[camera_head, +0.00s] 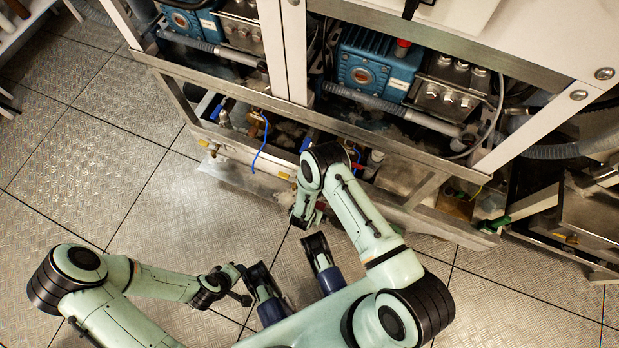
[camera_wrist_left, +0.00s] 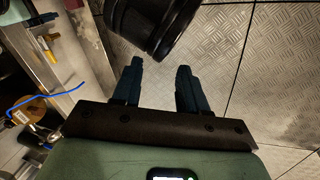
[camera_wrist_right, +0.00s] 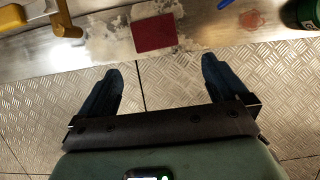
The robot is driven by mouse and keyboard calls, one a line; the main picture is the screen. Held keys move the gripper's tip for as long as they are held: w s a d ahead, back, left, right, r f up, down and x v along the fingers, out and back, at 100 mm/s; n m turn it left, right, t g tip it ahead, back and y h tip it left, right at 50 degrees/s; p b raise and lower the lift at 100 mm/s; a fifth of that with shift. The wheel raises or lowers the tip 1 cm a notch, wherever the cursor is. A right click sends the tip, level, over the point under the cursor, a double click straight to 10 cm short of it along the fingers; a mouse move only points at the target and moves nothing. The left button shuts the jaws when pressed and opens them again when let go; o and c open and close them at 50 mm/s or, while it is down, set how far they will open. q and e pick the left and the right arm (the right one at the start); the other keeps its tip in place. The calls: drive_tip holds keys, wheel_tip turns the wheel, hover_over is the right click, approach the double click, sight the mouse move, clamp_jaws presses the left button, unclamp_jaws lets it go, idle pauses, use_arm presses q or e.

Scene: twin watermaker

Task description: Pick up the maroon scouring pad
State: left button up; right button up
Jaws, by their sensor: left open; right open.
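The maroon scouring pad (camera_wrist_right: 153,31) shows in the right wrist view as a flat dark red square. It lies on a stained metal ledge (camera_wrist_right: 220,31), beyond my right gripper (camera_wrist_right: 162,66). That gripper is open and empty, with its fingers short of the pad and apart from it. In the head view my right gripper (camera_head: 308,220) hangs close to the front of the machine frame; I cannot make out the pad there. My left gripper (camera_head: 243,284) is low, over the floor, away from the machine. In the left wrist view it (camera_wrist_left: 160,65) is open and empty.
On the ledge, a yellow-handled valve (camera_wrist_right: 62,22) is left of the pad; a green cylindrical object (camera_wrist_right: 303,14) and a blue item (camera_wrist_right: 225,3) are to its right. Blue pumps (camera_head: 375,68) stand inside the white-panelled frame. The tread-plate floor (camera_head: 90,130) on the left is clear.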

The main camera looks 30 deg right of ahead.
use_arm(q)
drive_tip(key=w+a+f+t+b, duration=0.1)
drive_tip(key=w+a+f+b, duration=0.1)
drive_tip(key=w+f+b, duration=0.15)
use_arm(e)
drive_tip(key=shift+t, duration=0.3)
drive_tip(key=x, duration=0.8)
drive_tip(key=shift+w+a+f, duration=0.1)
drive_tip(key=shift+w+f, duration=0.15)
drive_tip(key=shift+w, duration=0.15)
drive_tip(key=b+x, duration=0.2)
drive_tip(key=x, duration=0.3)
drive_tip(key=shift+f, duration=0.15)
use_arm(q)
drive_tip(key=s+a+f+g, duration=0.1)
drive_tip(key=s+f, duration=0.4)
drive_tip(key=shift+n+g+y, duration=0.3)
drive_tip(key=shift+n+g, duration=0.1)
drive_tip(key=shift+a, duration=0.1)
use_arm(e)
drive_tip(key=shift+c, duration=0.3)
drive_tip(key=c, duration=0.7)
